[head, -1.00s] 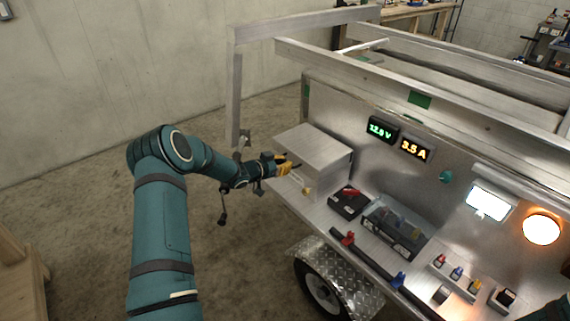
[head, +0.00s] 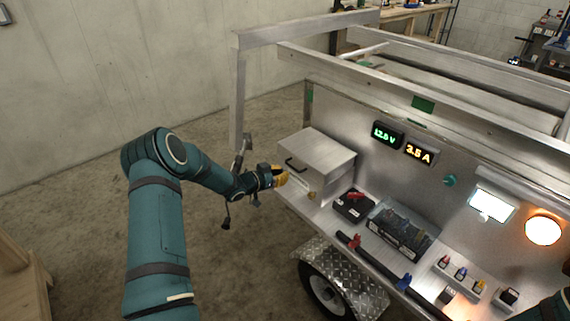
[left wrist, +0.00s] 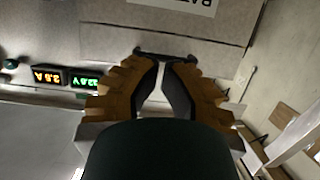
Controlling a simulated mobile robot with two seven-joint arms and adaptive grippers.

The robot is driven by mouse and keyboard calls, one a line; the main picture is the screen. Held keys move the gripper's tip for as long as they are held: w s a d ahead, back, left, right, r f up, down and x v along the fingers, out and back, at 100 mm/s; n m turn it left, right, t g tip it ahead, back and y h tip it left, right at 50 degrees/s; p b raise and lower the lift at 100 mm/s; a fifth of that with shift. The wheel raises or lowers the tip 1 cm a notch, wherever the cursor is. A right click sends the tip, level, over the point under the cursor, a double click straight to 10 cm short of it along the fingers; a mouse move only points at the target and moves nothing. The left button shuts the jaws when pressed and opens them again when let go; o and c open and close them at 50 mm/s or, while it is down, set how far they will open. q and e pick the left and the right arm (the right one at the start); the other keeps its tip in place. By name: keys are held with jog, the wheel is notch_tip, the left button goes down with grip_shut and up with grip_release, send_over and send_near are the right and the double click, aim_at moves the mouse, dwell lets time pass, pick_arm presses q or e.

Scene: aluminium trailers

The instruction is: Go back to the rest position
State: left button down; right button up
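My left gripper (head: 283,176), with orange-yellow fingers, is just in front of a metal box (head: 322,156) on the trailer's shelf. The box's black handle (head: 295,163) shows free, slightly up and right of the fingers. In the left wrist view the handle (left wrist: 165,56) crosses just beyond the fingertips (left wrist: 164,66). A narrow gap shows between the dark finger pads, so the gripper is slightly open and holds nothing. My left arm is bent out over the floor. Only a piece of my right arm shows at the bottom right; its gripper is out of view.
A black case (head: 354,205) and a clear-lidded bin (head: 398,232) sit on the shelf right of the box. A metal upright (head: 237,105) of the trailer frame stands close behind my left wrist. The fender (head: 342,275) juts out below.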

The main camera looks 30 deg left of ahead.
pick_arm(q)
jog(key=shift+s+a+f, duration=0.3)
jog(key=shift+s+f, duration=0.45)
jog(key=shift+f, duration=0.1)
jog(key=shift+s+a+f, duration=0.25)
jog(key=shift+s+f, duration=0.45)
jog(key=shift+f, duration=0.15)
jog(key=s+d+f+n+g, duration=0.2)
jog(key=s+d+f+g, duration=0.15)
jog(key=d, duration=0.65)
jog(key=s+d+f+n+g, duration=0.2)
jog(key=s+d, duration=0.3)
jog(key=d, duration=0.5)
jog(key=s+d+g, duration=0.3)
jog(key=s+d, duration=0.2)
jog(key=s, duration=0.6)
jog(key=s+d+f+n+g+y, duration=0.1)
jog(key=s+d+g, duration=0.3)
jog(key=s, duration=0.7)
jog(key=shift+s+d+f+n, duration=0.15)
jog(key=shift+d+f+n, duration=0.15)
jog(key=shift+d, duration=0.5)
